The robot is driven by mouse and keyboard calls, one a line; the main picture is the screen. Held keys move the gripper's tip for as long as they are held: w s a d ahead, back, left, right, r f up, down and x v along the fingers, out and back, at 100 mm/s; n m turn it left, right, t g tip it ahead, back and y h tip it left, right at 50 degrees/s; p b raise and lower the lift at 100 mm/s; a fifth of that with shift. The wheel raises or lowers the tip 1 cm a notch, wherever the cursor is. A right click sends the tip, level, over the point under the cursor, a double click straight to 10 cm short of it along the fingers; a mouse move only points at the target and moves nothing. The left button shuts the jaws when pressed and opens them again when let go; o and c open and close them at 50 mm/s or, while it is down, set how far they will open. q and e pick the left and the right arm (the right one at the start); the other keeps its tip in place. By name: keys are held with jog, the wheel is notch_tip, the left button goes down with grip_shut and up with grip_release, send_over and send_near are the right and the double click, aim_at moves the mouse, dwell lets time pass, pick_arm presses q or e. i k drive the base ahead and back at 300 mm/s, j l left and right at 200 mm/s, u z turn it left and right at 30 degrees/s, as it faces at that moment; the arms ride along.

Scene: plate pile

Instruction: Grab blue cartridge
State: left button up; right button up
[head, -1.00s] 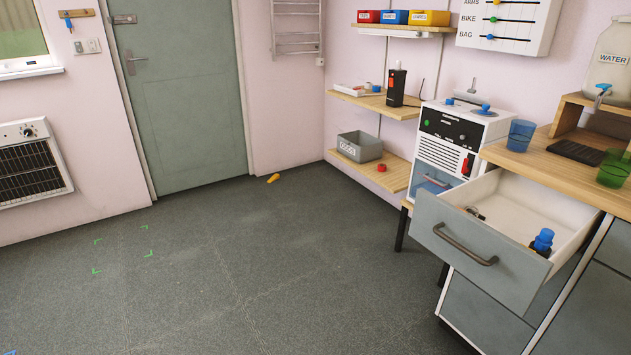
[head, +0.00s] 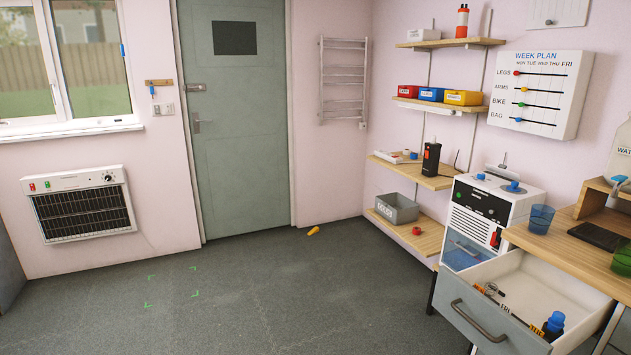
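A dark bottle-like item with a blue top (head: 554,323) stands in the open drawer (head: 482,322) at the lower right; I cannot tell whether it is the blue cartridge. The white machine (head: 488,226) beside the drawer has a blue translucent part (head: 462,257) low on its front and blue knobs (head: 513,187) on top. Neither of my grippers is in view.
A counter (head: 562,245) with a blue cup (head: 540,219) is above the drawer. Small items (head: 490,289) lie inside the drawer. Wall shelves hold a grey bin (head: 396,208) and coloured boxes (head: 431,94). A yellow item (head: 313,231) lies on the otherwise largely open floor (head: 250,290).

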aim_at(555, 323)
jog(key=z, duration=1.35)
jog(key=i+j+z, duration=0.15)
jog(key=i+j, duration=0.4)
